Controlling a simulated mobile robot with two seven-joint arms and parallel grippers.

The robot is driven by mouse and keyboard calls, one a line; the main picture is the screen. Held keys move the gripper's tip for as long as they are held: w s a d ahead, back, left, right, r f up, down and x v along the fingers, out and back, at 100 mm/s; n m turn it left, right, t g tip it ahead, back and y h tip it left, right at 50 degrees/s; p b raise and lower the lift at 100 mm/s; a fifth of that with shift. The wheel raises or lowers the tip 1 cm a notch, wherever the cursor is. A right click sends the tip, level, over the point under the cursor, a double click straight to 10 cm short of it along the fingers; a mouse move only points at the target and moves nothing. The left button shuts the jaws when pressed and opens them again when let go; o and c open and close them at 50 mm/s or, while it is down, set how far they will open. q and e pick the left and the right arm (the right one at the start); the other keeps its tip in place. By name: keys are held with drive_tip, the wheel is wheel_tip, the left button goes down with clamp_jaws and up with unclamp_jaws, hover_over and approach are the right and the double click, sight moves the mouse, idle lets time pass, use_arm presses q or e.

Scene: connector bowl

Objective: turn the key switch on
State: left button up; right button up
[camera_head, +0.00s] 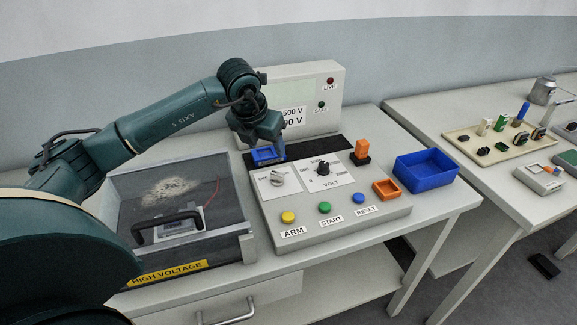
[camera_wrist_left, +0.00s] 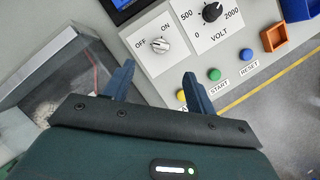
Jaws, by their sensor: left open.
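The key switch (camera_head: 277,177) is a light grey knob on a white OFF/ON plate at the left of the sloped control panel (camera_head: 330,220). In the left wrist view the key switch (camera_wrist_left: 160,45) shows between the OFF and ON labels; I cannot tell for certain which one it points to. My left gripper (camera_head: 270,145) is above the panel's back left part, behind the switch in the head view. Its fingers (camera_wrist_left: 158,76) are apart and empty in the wrist view, with the switch beyond the gap between their tips. My right gripper is not in view.
A display box (camera_head: 300,95) stands behind. A clear-walled HIGH VOLTAGE box (camera_head: 180,215) is left; a blue bin (camera_head: 427,172) is right.

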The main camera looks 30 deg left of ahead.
sight(277, 173)
use_arm(q)
drive_tip(key=p+x, duration=0.2)
drive_tip(key=x, duration=0.9)
drive_tip(key=shift+d+f, duration=0.15)
drive_tip(key=shift+f, duration=0.25)
drive_tip(key=shift+w+f, duration=0.15)
drive_tip(key=shift+f, duration=0.3)
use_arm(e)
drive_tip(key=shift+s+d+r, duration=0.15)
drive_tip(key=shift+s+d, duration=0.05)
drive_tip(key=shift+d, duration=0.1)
use_arm(q)
drive_tip(key=shift+c, duration=0.6)
drive_tip(key=c, duration=0.9)
drive_tip(key=shift+o, duration=0.2)
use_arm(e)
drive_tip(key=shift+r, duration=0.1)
